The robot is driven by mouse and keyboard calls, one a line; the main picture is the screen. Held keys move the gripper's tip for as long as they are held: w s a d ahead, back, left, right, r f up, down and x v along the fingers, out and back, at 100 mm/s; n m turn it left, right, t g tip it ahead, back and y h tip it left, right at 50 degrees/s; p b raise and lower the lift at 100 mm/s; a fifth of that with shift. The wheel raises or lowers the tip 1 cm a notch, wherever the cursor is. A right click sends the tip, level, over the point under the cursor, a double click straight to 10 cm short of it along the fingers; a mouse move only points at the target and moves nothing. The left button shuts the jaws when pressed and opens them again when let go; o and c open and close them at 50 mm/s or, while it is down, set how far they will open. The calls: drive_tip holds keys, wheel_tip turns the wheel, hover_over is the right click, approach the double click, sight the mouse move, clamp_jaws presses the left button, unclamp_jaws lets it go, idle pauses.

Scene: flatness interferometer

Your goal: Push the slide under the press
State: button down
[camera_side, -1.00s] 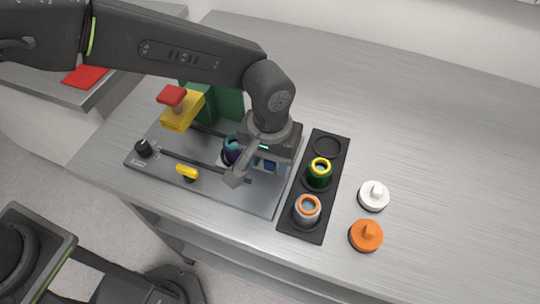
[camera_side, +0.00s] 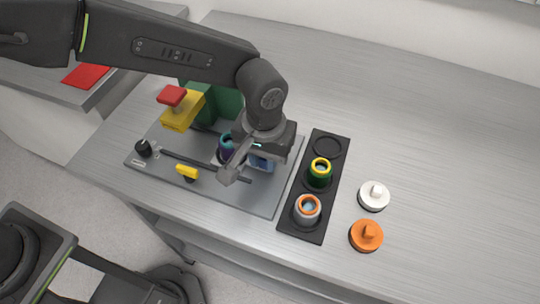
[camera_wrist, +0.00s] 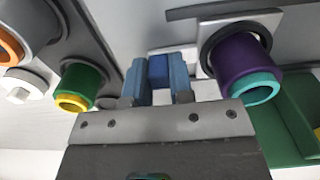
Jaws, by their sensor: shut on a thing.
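The slide sits on the dark rails (camera_side: 205,165) of the grey base plate and carries a purple cup with a teal rim (camera_side: 227,148). In the wrist view the purple cup (camera_wrist: 238,62) stands upright in a round seat on the slide's grey plate (camera_wrist: 203,60). My gripper (camera_side: 262,163) is at the right side of the cup. In the wrist view its fingers (camera_wrist: 158,82) are shut on a dark blue block (camera_wrist: 158,69) beside the cup, apparently the slide's handle. The press, a yellow block (camera_side: 182,110) with a red top (camera_side: 172,95) on a green frame (camera_side: 222,103), stands left of the slide.
A black knob (camera_side: 144,148) and a yellow lever (camera_side: 187,173) are on the plate's front left. A black rack (camera_side: 290,226) right of the plate holds a green cup (camera_side: 319,174) and a grey cup (camera_side: 306,211). White (camera_side: 374,196) and orange (camera_side: 366,236) lids lie further right.

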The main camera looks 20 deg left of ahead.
drive_tip(key=a, duration=0.6)
drive_tip(key=shift+a, duration=0.35)
drive_tip(key=c, duration=1)
unclamp_jaws()
wheel_tip(320, 180, up, 14)
